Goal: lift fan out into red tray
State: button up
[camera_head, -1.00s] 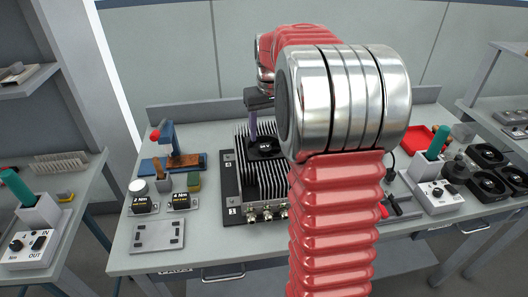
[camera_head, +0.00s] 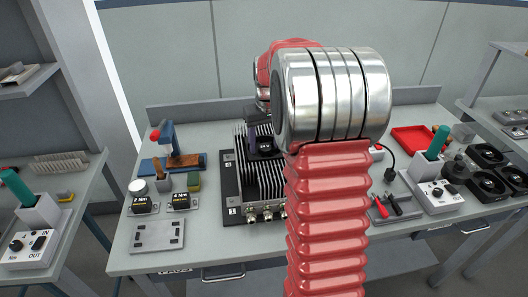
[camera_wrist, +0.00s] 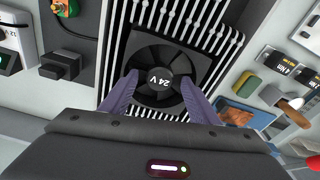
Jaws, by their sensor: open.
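A black square fan (camera_wrist: 142,54) with a "24 V" hub sits on the finned heat sink (camera_wrist: 229,40) in the wrist view. In the head view the fan (camera_head: 265,148) is partly hidden by my gripper and arm. My gripper (camera_wrist: 160,77) is open, with its purple fingers on either side of the fan's hub, over the fan. Whether the fingers touch it cannot be told. The red tray (camera_head: 412,139) lies at the back right of the bench and looks empty.
Left of the heat sink are a blue stand (camera_head: 175,158), torque blocks (camera_head: 145,205) and a metal plate (camera_head: 158,236). To the right are a switch box (camera_head: 437,195), red and black tools (camera_head: 388,206) and spare black fans (camera_head: 487,170).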

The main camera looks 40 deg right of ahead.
aim_at(265, 147)
dwell(0.5)
jog(key=c, duration=1)
jog(key=shift+r, duration=0.1)
notch_tip(265, 147, up, 10)
jog(key=shift+r, duration=0.45)
dwell(0.7)
jog(key=shift+r, duration=0.35)
jog(key=shift+r, duration=0.35)
jog(key=shift+r, duration=0.35)
jog(key=shift+r, duration=0.35)
